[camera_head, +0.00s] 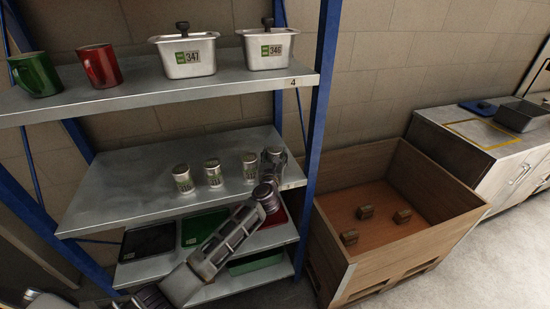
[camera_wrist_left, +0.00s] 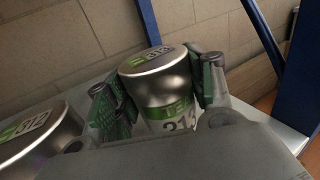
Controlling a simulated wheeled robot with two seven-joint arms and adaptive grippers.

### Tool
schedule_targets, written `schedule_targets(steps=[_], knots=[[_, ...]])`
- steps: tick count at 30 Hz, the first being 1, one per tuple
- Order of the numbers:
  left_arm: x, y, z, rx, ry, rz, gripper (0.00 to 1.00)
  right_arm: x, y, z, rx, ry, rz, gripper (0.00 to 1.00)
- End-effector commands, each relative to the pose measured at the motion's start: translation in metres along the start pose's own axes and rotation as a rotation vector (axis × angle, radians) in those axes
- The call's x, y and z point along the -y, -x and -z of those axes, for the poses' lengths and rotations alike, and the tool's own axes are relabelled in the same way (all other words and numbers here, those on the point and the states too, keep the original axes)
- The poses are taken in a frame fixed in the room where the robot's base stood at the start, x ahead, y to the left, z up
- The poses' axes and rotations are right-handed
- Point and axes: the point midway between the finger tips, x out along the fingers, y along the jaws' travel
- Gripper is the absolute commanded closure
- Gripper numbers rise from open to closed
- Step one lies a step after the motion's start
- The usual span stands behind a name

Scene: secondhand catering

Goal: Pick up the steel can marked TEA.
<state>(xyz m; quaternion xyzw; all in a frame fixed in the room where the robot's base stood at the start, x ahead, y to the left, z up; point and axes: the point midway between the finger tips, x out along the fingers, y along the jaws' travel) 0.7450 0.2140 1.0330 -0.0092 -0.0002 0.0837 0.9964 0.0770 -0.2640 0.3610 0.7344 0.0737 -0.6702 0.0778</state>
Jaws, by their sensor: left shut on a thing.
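A steel can (camera_wrist_left: 160,80) with a green label band stands between the fingers of my left gripper (camera_wrist_left: 160,92) in the left wrist view. Its band lettering seems to begin with TE; the rest is partly covered. My left gripper, also in the head view (camera_head: 273,158), is shut on this can at the right end of the middle shelf, and mostly hides it there. Three similar steel cans (camera_head: 183,178), (camera_head: 213,173), (camera_head: 250,166) stand to its left; their lettering is too small to read. The nearest also shows in the left wrist view (camera_wrist_left: 42,138). My right gripper is not in view.
The middle shelf (camera_head: 125,190) is bare at left. The upper shelf (camera_head: 150,94) holds green (camera_head: 36,75) and red (camera_head: 99,66) mugs and two lidded steel pans (camera_head: 187,58), (camera_head: 268,50). A blue post (camera_head: 318,110) stands close right of my gripper, before a wooden crate (camera_head: 400,262).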

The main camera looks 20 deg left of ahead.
Motion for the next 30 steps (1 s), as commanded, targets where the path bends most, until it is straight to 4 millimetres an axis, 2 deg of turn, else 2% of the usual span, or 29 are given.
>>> schedule_targets(steps=[18, 24, 30], knots=[[0.002, 0.000, -0.081, 0.005, 0.003, 0.000, 0.77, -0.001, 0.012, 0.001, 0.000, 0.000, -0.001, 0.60], [0.002, 0.000, -0.095, 0.003, 0.003, 0.001, 0.77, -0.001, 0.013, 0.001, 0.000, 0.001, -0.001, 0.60], [0.002, 0.000, -0.097, 0.002, 0.001, 0.001, 0.77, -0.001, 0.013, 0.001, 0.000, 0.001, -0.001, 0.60]])
